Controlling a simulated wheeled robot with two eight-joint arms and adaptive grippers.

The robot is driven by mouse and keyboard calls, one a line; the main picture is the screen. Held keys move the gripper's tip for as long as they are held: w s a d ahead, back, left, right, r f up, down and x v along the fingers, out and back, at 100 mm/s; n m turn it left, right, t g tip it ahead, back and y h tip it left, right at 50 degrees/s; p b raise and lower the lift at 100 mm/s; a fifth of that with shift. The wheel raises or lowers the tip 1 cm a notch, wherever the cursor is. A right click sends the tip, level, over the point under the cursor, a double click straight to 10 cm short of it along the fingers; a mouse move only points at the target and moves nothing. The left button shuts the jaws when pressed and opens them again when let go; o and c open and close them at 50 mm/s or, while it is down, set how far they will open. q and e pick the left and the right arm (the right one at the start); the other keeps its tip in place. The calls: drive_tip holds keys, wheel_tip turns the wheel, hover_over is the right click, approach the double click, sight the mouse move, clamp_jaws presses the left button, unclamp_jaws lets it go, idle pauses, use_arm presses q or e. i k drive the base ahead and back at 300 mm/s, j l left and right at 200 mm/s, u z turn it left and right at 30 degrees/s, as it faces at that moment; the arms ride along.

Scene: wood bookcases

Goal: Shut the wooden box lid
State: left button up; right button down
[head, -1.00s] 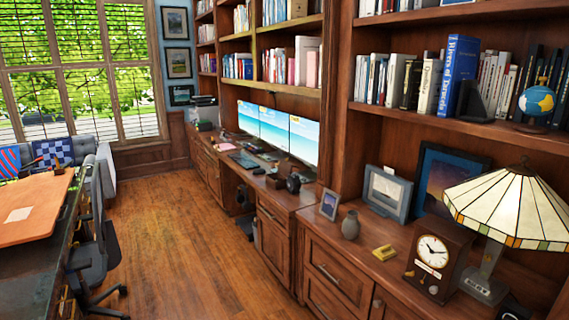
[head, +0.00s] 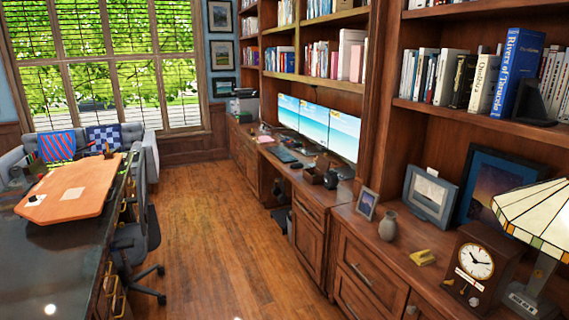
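Neither of my grippers is in view. A small brown box-like object (head: 314,175) sits on the long wooden counter, in front of the monitors. It is too small to tell whether it is the wooden box or whether it has a raised lid. No other thing that is clearly a wooden box with a lid shows.
The wooden counter (head: 350,218) runs along the right under bookshelves, bearing monitors (head: 318,128), a vase (head: 388,226), a clock (head: 474,266) and a lamp (head: 535,225). A dark desk (head: 60,262) and an office chair (head: 140,240) stand left. The wood floor (head: 215,215) between is clear.

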sight(322, 164)
drive_tip(key=i, duration=1.95)
